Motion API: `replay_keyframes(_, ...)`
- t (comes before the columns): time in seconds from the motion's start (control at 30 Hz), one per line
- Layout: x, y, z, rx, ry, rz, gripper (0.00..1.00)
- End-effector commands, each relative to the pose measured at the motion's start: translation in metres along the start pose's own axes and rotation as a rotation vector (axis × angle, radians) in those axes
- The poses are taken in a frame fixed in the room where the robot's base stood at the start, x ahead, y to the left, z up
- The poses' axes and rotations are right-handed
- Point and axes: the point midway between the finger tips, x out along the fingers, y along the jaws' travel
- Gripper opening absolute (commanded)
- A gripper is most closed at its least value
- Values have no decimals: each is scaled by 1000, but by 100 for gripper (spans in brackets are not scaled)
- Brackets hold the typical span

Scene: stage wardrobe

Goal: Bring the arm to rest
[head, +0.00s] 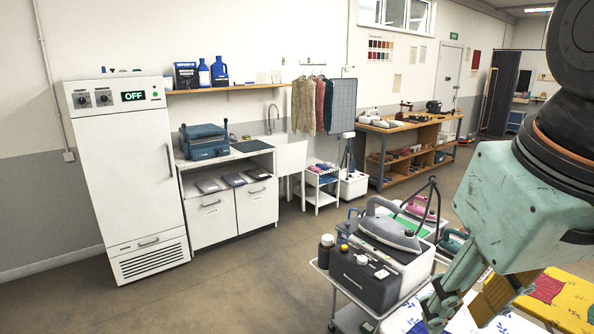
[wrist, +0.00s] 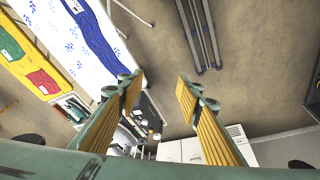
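My gripper (head: 457,312) hangs at the lower right of the head view, on my teal arm, above a white surface with blue marks. In the wrist view, my gripper (wrist: 160,77) has its two yellow-padded fingers spread apart. Only floor and background show between them, and nothing is held. In the head view the fingertips are close to the picture's lower edge, and whether they touch anything below cannot be told.
A cart with a grey iron (head: 390,230) on a dark box (head: 365,277) stands left of my gripper. Yellow cloth (head: 570,300) lies at the lower right. Blue cloth (wrist: 95,35) lies on a white patterned board (wrist: 50,12). Metal poles (wrist: 197,35) cross open floor.

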Motion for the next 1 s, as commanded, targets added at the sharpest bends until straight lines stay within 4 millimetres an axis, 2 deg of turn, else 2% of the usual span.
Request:
replay_keyframes(0.2, 2, -3, 34, 52, 23, 2, 33)
replay_keyframes(0.4, 4, -5, 53, 83, 34, 2, 33)
replay_keyframes(1.0, 5, -5, 58, 93, 36, 2, 33)
